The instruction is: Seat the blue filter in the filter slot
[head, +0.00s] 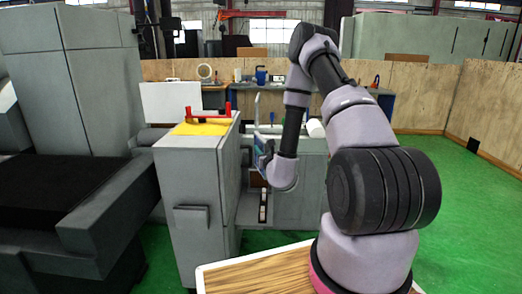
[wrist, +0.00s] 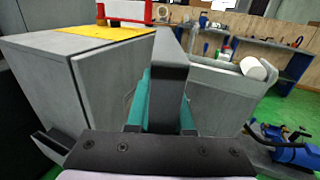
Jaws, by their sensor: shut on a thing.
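My gripper (wrist: 165,112) has teal fingers shut on an upright slab with a dark grey edge (wrist: 166,65), which I take to be the blue filter. In the head view a small bluish panel of the filter (head: 259,153) shows at the end of my arm, beside the grey cabinet. Its blue face is hidden in the wrist view. The filter is held upright near the cabinet's right side; I cannot tell whether it touches anything. The filter slot cannot be made out clearly. A narrow recess (head: 251,205) lies below my gripper, between the cabinet and the grey machine body.
The grey cabinet (head: 187,210) has a yellow top (head: 202,128) with a red handle (head: 228,108). A white roll (head: 315,128) lies on the machine to the right. Workbenches stand behind. Green floor (head: 450,215) is clear at right.

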